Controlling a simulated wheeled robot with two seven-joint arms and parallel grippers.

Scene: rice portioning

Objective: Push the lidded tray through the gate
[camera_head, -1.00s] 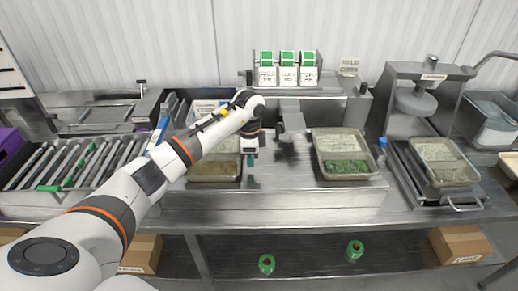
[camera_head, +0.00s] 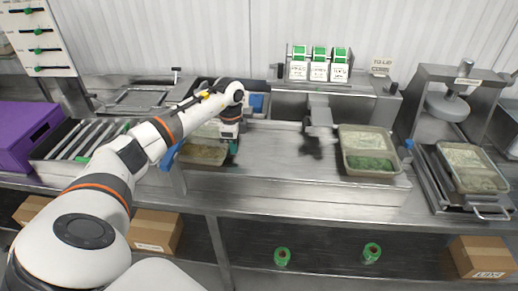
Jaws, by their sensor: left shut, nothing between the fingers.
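A shallow tray (camera_head: 206,154) with brownish contents sits on the steel bench left of centre. My left arm crosses over its far left part, so I cannot make out its lid clearly. My left gripper (camera_head: 233,146) points down at the tray's right edge, shut and empty; it appears to touch the edge. A blue upright part (camera_head: 169,157), probably of the gate, stands just left of the tray, partly hidden by my arm. My right gripper is not in view.
A roller conveyor (camera_head: 85,140) and a purple box (camera_head: 25,135) lie to the left. Another tray (camera_head: 367,165) with green contents stands right of centre. A press (camera_head: 450,105) with a tray (camera_head: 470,170) is at far right.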

